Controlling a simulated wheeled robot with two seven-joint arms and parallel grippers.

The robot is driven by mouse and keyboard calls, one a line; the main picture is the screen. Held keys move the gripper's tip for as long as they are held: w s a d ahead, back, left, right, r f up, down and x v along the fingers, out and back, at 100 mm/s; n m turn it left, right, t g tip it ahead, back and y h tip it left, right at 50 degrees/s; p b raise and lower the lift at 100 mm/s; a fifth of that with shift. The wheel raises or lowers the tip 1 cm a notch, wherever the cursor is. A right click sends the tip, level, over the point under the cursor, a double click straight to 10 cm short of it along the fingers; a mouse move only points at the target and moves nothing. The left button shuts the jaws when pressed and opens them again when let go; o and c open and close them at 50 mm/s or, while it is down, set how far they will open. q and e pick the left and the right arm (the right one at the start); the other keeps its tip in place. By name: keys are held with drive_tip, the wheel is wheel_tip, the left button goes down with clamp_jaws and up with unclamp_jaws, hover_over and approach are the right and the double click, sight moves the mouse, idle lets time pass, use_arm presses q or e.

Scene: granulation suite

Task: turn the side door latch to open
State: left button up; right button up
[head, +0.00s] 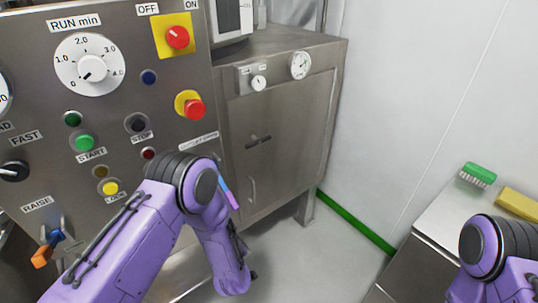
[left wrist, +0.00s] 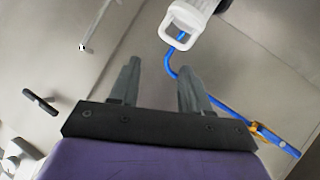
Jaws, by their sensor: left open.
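The steel cabinet door (head: 290,135) stands right of the control panel and looks shut. A short dark latch (head: 258,141) sits near its middle, slightly tilted. In the left wrist view a dark bar-shaped latch (left wrist: 40,101) shows at the left on a steel face. My left gripper (left wrist: 157,66) is open and empty, its two grey fingers apart, to the right of that latch and not touching it. In the head view my left arm hangs in front of the cabinet's lower left; its fingers cannot be made out. My right gripper is outside both views.
A vertical handle (head: 251,190) is below the latch. The control panel (head: 110,110) with knobs and buttons is at left. A blue hose (left wrist: 225,107) and a white handled item (left wrist: 186,25) show in the wrist view. A counter with a green brush (head: 478,174) is at right.

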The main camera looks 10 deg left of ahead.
use_arm(q)
drive_tip(key=w+d+r+n+t+y+b, duration=0.1)
drive_tip(key=w+d+r+n+b, duration=0.1)
drive_tip(key=w, duration=0.4)
drive_tip(key=w+d+r+n+t+y+b, duration=0.1)
drive_tip(key=w+d+n+y, duration=0.1)
drive_tip(key=w, duration=0.4)
drive_tip(key=n+g+y+b, duration=0.2)
drive_tip(key=n+y+b, duration=0.35)
drive_tip(key=n, duration=0.75)
approach(260, 142)
drive_tip(key=shift+n, duration=0.3)
drive_tip(key=x, duration=1)
drive_tip(key=shift+s+f+p, duration=0.1)
drive_tip(key=shift+p, duration=0.2)
drive_tip(key=shift+w+a, duration=0.3)
drive_tip(key=shift+a, duration=0.05)
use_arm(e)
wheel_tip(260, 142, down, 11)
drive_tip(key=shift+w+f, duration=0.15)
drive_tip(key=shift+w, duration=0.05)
use_arm(q)
clamp_jaws()
